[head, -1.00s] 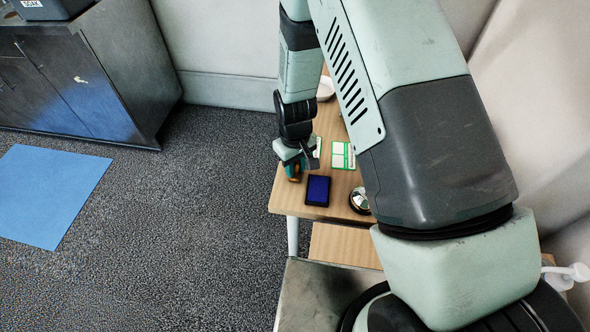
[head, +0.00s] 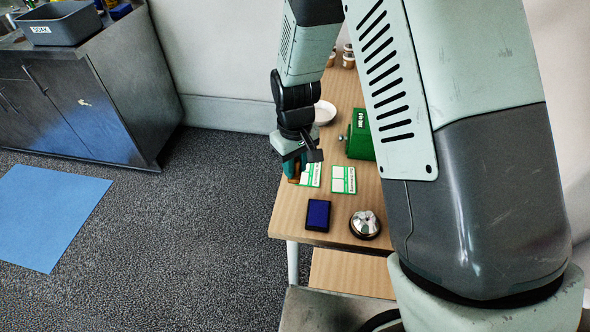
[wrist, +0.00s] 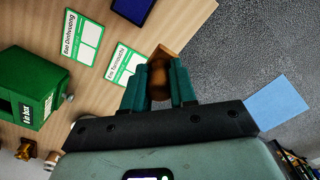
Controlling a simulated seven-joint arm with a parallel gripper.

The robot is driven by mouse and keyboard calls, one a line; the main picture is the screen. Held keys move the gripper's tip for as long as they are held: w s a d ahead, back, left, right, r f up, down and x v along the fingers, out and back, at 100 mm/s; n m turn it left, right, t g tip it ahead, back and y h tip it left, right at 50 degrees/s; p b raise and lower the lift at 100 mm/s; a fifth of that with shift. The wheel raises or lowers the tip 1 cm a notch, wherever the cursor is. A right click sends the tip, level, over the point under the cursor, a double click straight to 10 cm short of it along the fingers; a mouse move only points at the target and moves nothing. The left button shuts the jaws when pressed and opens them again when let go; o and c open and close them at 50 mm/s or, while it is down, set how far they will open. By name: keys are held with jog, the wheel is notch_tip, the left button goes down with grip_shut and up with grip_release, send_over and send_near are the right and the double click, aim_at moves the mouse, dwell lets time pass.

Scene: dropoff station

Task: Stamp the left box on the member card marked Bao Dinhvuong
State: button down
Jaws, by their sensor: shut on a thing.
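My gripper (head: 293,167) is shut on a brown wooden stamp (wrist: 157,77), held upright between the teal fingers near the table's left edge. The stamp's lower face is hidden. The Bao Dinhvuong card (wrist: 83,37), white with a green border and two boxes, lies flat in the wrist view; it is the right-hand card in the head view (head: 343,180). A second similar card (wrist: 122,63) with another name lies closer to the gripper and is partly behind it in the head view (head: 313,174). The dark blue ink pad (head: 318,215) lies nearer the table's front edge.
A silver bell (head: 365,224) stands right of the ink pad. A green box (head: 361,136) and a white bowl (head: 324,112) stand farther back, with small jars (head: 347,56) behind. The wooden table (head: 295,214) is bare around the pad. Blue mat (head: 45,218) on the floor.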

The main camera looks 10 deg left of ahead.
jog(key=c, duration=1.4)
grip_release()
jog(key=shift+d, duration=0.1)
jog(key=c, duration=0.3)
jog(key=s+d+f, duration=0.2)
jog(key=s+d, duration=0.2)
jog(key=d, duration=0.3)
jog(key=shift+c, duration=0.2)
jog(key=shift+w+a+f, duration=0.1)
jog(key=shift+f, duration=1.25)
jog(key=shift+a+f, duration=0.1)
jog(key=shift+f, duration=1.2)
jog(key=shift+f, duration=0.6)
notch_tip(320, 180, up, 7)
